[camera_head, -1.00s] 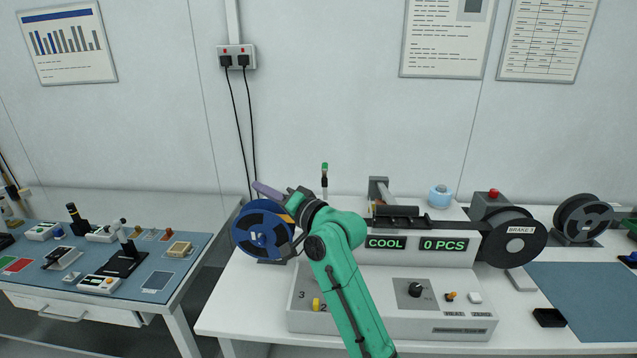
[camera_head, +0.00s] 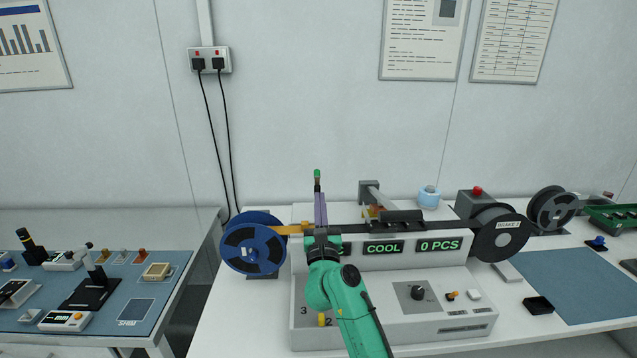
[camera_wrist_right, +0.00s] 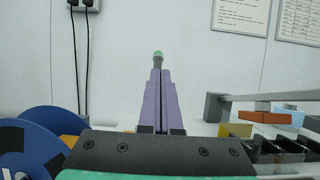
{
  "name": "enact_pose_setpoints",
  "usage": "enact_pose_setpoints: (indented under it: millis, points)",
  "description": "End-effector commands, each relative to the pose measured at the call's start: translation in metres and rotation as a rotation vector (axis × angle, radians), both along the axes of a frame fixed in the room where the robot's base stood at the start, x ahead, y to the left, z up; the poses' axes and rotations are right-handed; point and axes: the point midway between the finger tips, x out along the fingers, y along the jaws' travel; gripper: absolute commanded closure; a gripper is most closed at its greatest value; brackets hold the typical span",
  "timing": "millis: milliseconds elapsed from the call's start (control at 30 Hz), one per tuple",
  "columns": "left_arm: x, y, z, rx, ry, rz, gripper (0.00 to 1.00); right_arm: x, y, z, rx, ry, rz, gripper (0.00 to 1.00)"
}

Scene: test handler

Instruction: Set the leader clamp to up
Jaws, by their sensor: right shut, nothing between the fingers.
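The test handler (camera_head: 400,322) is a pale grey machine on the white table, with green displays, one reading COOL. A blue reel (camera_head: 253,252) stands at its left end, and an orange leader strip (camera_head: 291,229) runs from it toward the track. My right gripper (camera_head: 320,208) stands over the left end of the track, its purple fingers pointing up and away. They are shut and empty in the wrist view (camera_wrist_right: 161,100). The gripper and wrist hide that part of the track and the left display. I cannot make out the leader clamp or its position. My left gripper is out of view.
A dark reel (camera_head: 499,236) marked BRAKE stands at the handler's right end. A thin post with a green tip (camera_head: 317,175) rises behind the gripper. A grey arm-like bracket (camera_head: 370,195) stands behind the track. A black knob (camera_head: 417,293) is on the front panel.

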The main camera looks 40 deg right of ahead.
Motion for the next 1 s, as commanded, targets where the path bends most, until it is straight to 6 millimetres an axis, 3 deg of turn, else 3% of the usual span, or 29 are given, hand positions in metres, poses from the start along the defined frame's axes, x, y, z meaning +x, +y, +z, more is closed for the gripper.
enact_pose_setpoints:
  millis: [33, 233, 600, 800, 1000]
  points:
    - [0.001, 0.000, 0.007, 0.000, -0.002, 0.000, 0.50, 0.008, -0.006, 0.009, -0.002, -0.001, -0.001, 1.00]
    - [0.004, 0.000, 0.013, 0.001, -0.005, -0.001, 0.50, 0.028, -0.021, 0.017, 0.000, -0.001, 0.000, 1.00]
    - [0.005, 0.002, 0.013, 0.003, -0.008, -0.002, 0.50, 0.031, -0.023, 0.017, -0.001, -0.001, 0.001, 1.00]
    - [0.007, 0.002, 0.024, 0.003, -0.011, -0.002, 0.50, 0.044, -0.033, 0.030, -0.002, -0.001, 0.001, 1.00]
    - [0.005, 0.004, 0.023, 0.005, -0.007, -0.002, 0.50, 0.045, -0.034, 0.032, -0.006, -0.008, 0.000, 1.00]
